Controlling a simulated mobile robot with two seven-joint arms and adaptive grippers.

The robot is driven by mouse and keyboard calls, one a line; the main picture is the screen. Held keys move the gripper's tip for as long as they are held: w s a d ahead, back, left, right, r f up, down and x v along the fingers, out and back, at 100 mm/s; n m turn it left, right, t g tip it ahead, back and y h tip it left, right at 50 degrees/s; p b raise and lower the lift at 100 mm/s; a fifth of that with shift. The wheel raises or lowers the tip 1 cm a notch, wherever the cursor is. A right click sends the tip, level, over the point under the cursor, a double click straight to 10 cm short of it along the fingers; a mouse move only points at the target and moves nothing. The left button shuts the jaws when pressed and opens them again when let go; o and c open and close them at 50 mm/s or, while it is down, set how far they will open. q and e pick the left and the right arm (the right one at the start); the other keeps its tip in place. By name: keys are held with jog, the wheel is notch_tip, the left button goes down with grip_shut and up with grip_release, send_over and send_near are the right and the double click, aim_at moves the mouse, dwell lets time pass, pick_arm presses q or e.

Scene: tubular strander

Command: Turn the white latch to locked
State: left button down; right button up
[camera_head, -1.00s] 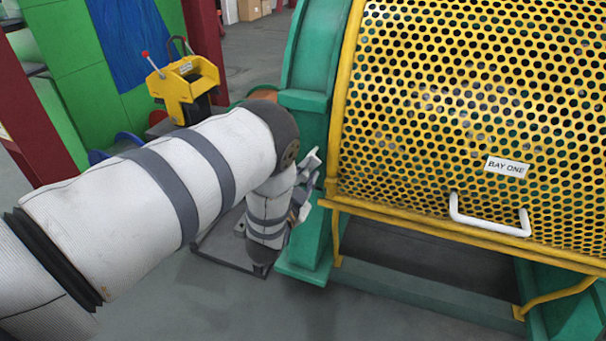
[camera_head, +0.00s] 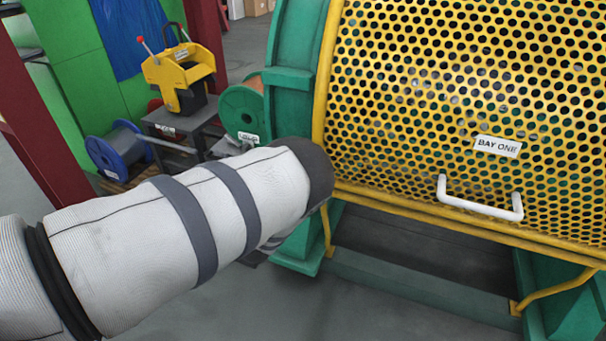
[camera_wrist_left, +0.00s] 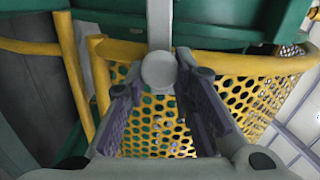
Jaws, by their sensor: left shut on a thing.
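In the left wrist view, the white latch shows as a pale round hub (camera_wrist_left: 158,72) with a straight bar running up from it. My left gripper (camera_wrist_left: 158,110) has its two dark fingers on either side of the hub and is shut on the latch. Behind it lies the yellow perforated guard (camera_wrist_left: 145,135). In the head view, my left forearm hides the gripper and the latch at the lower left corner of the guard (camera_head: 430,110). My right gripper is in neither view.
The guard carries a "BAY ONE" label (camera_head: 497,146) and a white handle (camera_head: 480,208). A green frame (camera_head: 296,60) stands at its left. A green spool (camera_head: 242,110), a blue spool (camera_head: 118,150) and a yellow device (camera_head: 180,75) stand at the left. Floor at the front is clear.

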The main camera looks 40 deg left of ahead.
pick_arm(q)
jog(key=shift+f+m, duration=0.35)
jog(key=shift+m, duration=0.15)
jog(key=shift+b, duration=0.3)
jog(key=c, duration=1.4)
grip_release()
jog(key=shift+w+f, duration=0.1)
jog(key=shift+o, duration=0.2)
jog(key=v, duration=1.2)
